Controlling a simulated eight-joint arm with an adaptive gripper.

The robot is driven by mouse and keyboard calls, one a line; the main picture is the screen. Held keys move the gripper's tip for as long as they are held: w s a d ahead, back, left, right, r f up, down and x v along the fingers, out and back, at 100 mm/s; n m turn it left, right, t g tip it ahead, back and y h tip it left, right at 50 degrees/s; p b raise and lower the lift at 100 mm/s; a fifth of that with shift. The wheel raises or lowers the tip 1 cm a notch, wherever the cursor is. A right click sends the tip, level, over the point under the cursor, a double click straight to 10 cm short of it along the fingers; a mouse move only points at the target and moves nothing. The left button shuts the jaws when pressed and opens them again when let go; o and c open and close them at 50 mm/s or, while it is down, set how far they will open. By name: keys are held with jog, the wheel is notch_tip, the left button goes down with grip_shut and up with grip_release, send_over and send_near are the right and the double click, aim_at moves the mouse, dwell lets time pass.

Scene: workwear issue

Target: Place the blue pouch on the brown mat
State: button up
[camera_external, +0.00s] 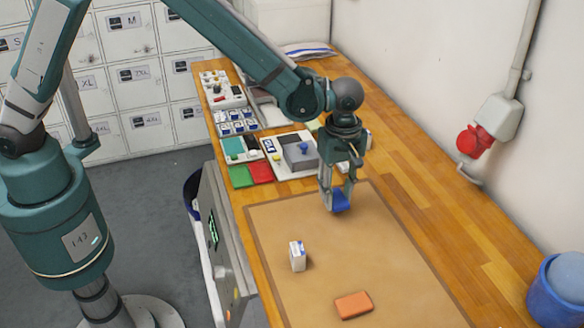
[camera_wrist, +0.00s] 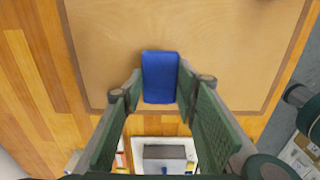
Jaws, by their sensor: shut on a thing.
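The blue pouch (camera_external: 340,202) is held between the fingers of my gripper (camera_external: 338,190), which is shut on it. In the wrist view the pouch (camera_wrist: 160,77) sits between the two fingertips (camera_wrist: 159,90) and covers part of the mat's edge strip. The brown mat (camera_external: 385,245) lies on the wooden table, and my gripper is over its far end in the external view. The mat also fills the upper part of the wrist view (camera_wrist: 230,40). I cannot tell whether the pouch touches the mat.
A small white and blue box (camera_external: 298,257) and an orange block (camera_external: 353,305) are on the mat. Trays with several small items (camera_external: 290,155) stand beyond the mat, beside a green and a red card (camera_external: 260,172). A blue round container (camera_external: 560,290) is at the right.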

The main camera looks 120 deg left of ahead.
aim_at(337, 197)
jog(key=shift+f, duration=0.1)
jog(key=shift+f, duration=1.8)
jog(key=shift+f, duration=0.15)
jog(key=o, duration=0.9)
jog(key=shift+r, duration=0.2)
jog(key=shift+r, duration=6)
